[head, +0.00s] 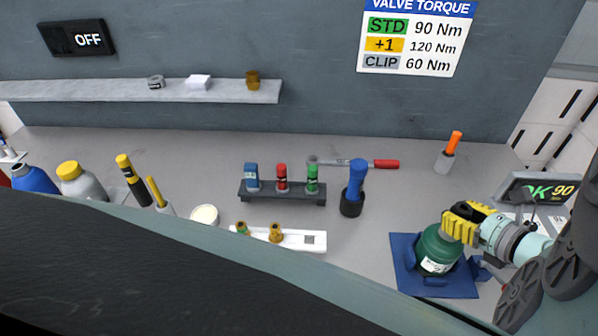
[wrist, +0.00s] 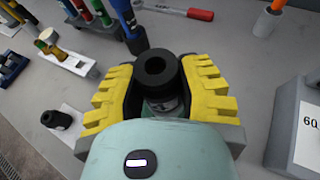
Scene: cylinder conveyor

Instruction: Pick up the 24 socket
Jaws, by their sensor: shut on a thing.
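My gripper (head: 462,222) is at the right of the worktop in the head view, with yellow ridged fingers. In the head view the held socket is not clearly seen; the fingers are beside the upper part of a green cylinder (head: 437,250). Another black socket (wrist: 58,120) stands at the left of the wrist view; its size is also unreadable.
The green cylinder is on a blue holder (head: 408,280). A display reading OK 90 (head: 540,190) stands close to my gripper. A dark rack (head: 282,197) holds coloured tools. A black cup with a blue tool (head: 355,185) stands mid-table. Bare worktop lies between the cup and holder.

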